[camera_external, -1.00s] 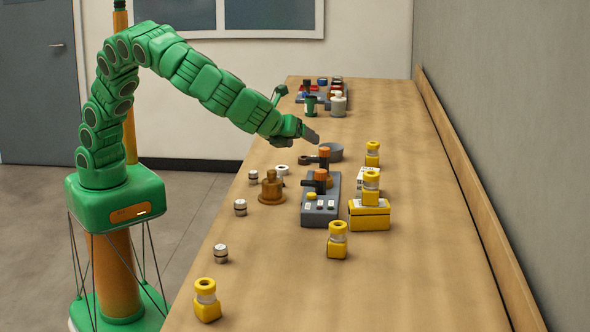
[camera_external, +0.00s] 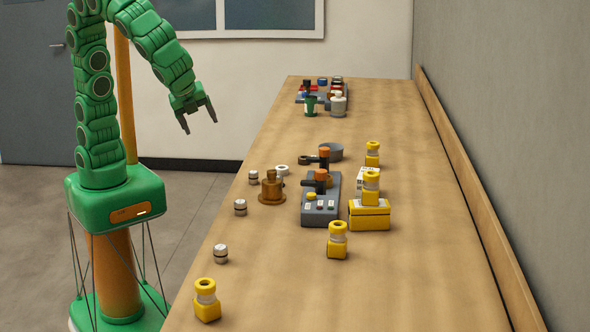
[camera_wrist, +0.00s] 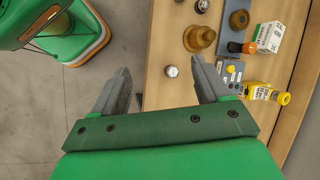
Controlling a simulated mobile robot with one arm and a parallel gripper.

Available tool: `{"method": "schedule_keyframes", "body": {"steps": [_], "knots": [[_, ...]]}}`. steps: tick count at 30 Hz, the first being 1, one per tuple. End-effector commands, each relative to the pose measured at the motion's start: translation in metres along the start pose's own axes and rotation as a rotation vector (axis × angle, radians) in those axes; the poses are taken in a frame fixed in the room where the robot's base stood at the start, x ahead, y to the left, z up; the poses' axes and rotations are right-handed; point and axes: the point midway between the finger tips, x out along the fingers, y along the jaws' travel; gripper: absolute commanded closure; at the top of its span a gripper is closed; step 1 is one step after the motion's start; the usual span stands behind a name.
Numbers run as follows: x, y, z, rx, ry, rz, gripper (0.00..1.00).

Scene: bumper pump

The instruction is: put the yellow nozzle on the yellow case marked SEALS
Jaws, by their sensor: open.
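The yellow case (camera_external: 369,217) sits right of the grey pump block; its marking is too small to read. A yellow nozzle (camera_external: 371,188) with a pale collar stands upright, appearing to rest on top of the case. Similar yellow nozzles stand on the table in front of the case (camera_external: 337,241), at the near left (camera_external: 207,300) and farther back (camera_external: 372,154). My gripper (camera_external: 198,122) is open and empty, raised left of the table, well away from the case. In the wrist view, its fingers (camera_wrist: 160,88) are spread, with yellow parts (camera_wrist: 262,92) at the right.
The grey pump block (camera_external: 320,205) and a brown flanged part (camera_external: 271,189) stand mid-table. Small metal parts (camera_external: 240,207) lie along the left edge. A white carton (camera_external: 368,178) stands behind the case. A tray (camera_external: 318,98) is at the far end. The right side is clear.

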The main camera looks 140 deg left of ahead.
Motion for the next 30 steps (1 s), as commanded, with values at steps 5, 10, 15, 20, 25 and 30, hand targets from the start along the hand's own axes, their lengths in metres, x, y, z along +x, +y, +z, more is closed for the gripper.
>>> {"method": "schedule_keyframes", "body": {"steps": [5, 10, 15, 20, 25, 30], "knots": [[-0.005, 0.050, 0.026, -0.089, 0.046, 0.084, 0.25], [-0.007, 0.098, 0.049, -0.167, 0.081, 0.172, 0.25], [-0.008, 0.147, 0.071, -0.240, 0.104, 0.262, 0.25], [-0.008, 0.193, 0.092, -0.302, 0.119, 0.346, 0.25], [-0.009, 0.232, 0.109, -0.346, 0.131, 0.421, 0.25], [-0.008, 0.250, 0.118, -0.370, 0.130, 0.456, 0.25]]}}
